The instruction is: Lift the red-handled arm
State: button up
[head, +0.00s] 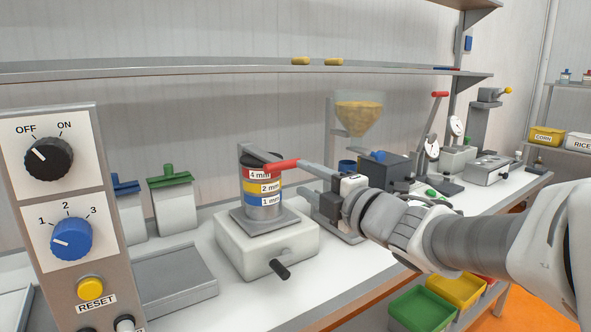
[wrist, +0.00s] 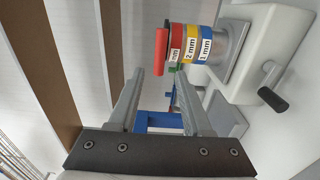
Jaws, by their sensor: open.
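The red-handled arm is a grey bar (head: 258,153) on a post behind a sieve stack, with a red handle (head: 284,164) at its front end. It lies low across the top of the stack (head: 262,190), whose bands read 4 mm, 2 mm and 1 mm. My gripper (head: 306,181) is open and empty, to the right of the handle, its upper finger close to the handle's tip.
The stack stands on a white shaker base (head: 262,246) with a black-knobbed crank (head: 280,268). A control panel (head: 62,220) stands at the front left. A hopper machine (head: 358,125) is behind my gripper. A grey shelf (head: 230,68) runs above the bench.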

aim_at(283, 168)
jog(key=b+x, duration=0.1)
jog(key=x, duration=0.9)
jog(key=shift+w+a, duration=0.2)
jog(key=shift+w, duration=0.1)
grip_shut()
dwell(0.9)
